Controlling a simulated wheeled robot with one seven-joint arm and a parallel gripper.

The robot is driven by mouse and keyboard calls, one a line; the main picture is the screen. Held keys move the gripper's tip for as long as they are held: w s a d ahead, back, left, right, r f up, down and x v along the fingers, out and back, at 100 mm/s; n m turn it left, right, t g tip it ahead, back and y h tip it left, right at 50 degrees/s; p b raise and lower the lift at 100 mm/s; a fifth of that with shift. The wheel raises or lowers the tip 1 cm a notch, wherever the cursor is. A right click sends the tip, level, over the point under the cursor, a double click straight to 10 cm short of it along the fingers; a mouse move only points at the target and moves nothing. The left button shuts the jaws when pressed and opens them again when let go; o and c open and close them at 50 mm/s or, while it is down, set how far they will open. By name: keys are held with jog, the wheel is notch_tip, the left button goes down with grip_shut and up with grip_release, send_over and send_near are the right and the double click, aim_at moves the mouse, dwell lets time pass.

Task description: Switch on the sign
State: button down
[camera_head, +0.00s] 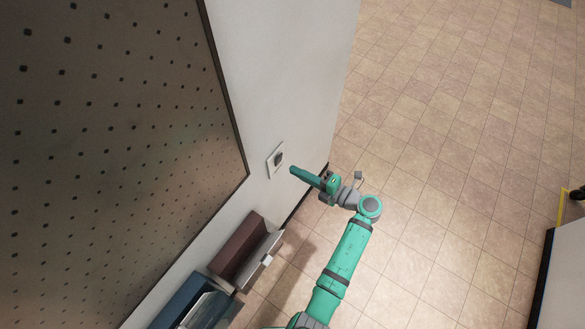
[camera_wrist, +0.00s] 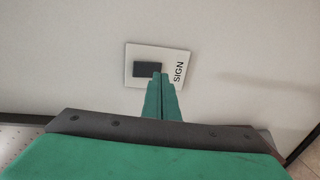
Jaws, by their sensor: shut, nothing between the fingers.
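A white switch plate (camera_head: 276,160) with a dark rocker is on the pale wall, right of the big dotted panel. In the wrist view the plate (camera_wrist: 157,66) shows a dark square rocker (camera_wrist: 148,70) and the word "SIGN" beside it. My green gripper (camera_head: 293,170) is shut and empty, pointing at the wall just right of the plate. In the wrist view its fingertips (camera_wrist: 160,76) overlap the rocker's edge nearest the lettering. I cannot tell whether they touch it. The sign itself is not identifiable in view.
A large panel with dark dots (camera_head: 110,130) covers the wall at left. Below the switch, a brown box (camera_head: 238,248) and a blue box (camera_head: 192,300) stand out from the wall. The tiled floor (camera_head: 450,130) to the right is mostly clear.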

jog(key=s+d+f, duration=0.1)
jog(key=s+d, duration=0.4)
jog(key=d, duration=0.3)
jog(key=shift+s+d+f, duration=0.15)
jog(key=shift+s+f, duration=0.05)
jog(key=shift+s, duration=0.15)
jog(key=s+a+r+m+t+h, duration=0.3)
jog(key=s+a+r+m+t, duration=0.65)
jog(key=s+a, duration=0.3)
jog(key=s+d+r+m+g+h, duration=0.1)
jog(key=s+r+m+g+h, duration=0.1)
jog(key=s+m+h, duration=0.8)
jog(key=s+m+g, duration=0.1)
jog(key=s+m, duration=0.7)
jog(key=m, duration=0.1)
jog(key=shift+d+g+h, duration=0.3)
jog(key=shift+d+g, duration=0.05)
